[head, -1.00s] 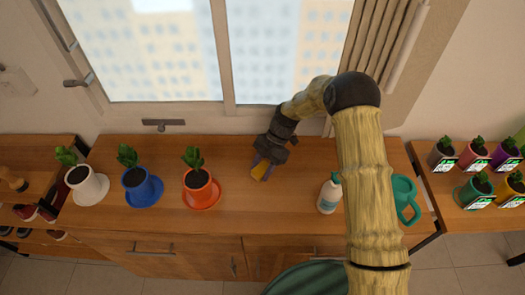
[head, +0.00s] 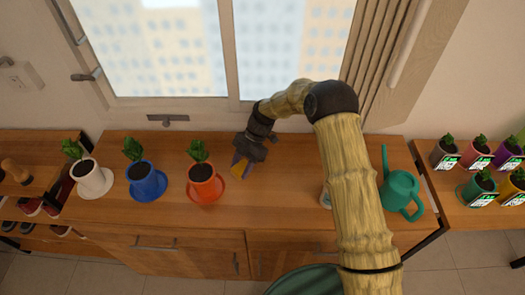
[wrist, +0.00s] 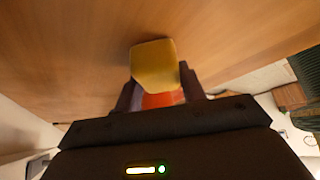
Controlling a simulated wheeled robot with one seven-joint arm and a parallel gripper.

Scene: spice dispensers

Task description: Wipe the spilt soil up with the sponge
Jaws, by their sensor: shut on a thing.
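My gripper (head: 242,164) is shut on a yellow sponge (head: 239,170), low over the wooden cabinet top, just right of the orange pot. In the wrist view the sponge (wrist: 154,65) sticks out beyond the two dark fingers (wrist: 158,92), against the wood. An orange-red patch shows between the fingers; I cannot tell whether it is part of the sponge. I cannot tell whether the sponge touches the wood. I cannot make out any spilt soil in either view; the arm and gripper hide part of the top.
Potted plants in an orange pot (head: 202,174), a blue pot (head: 141,173) and a white pot (head: 87,174) stand on saucers to the left. A green watering can (head: 399,190) stands at the right. My arm mostly hides a white bottle (head: 325,198). The window is behind.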

